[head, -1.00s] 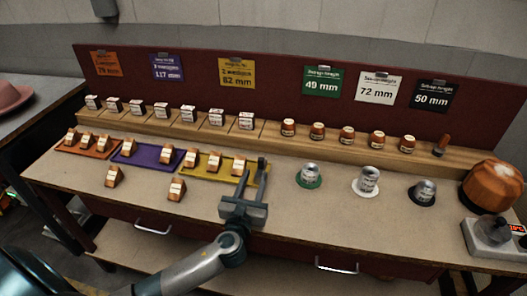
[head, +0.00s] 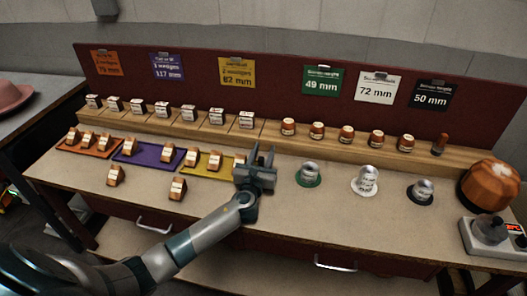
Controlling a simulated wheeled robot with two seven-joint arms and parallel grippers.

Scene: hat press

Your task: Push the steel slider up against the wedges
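My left gripper (head: 263,149) is above the bench, at the right end of the yellow mat (head: 188,171). Its two fingers point away toward the ledge and stand apart, with nothing seen between them. Wooden wedges with pale labels stand on the yellow mat, such as one wedge (head: 214,160); the rightmost one is partly hidden beside the gripper. More wedges stand on the orange mat (head: 64,149) and the purple mat (head: 122,158). I cannot make out a steel slider; the gripper may cover it. My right gripper is not in view.
Two loose wedges (head: 115,175) (head: 177,188) stand in front of the mats. Steel cylinders stand on green (head: 300,183), white and black discs to the right. Behind runs a wooden ledge (head: 262,130) with labelled blocks. An orange hat form (head: 490,183) stands at the far right.

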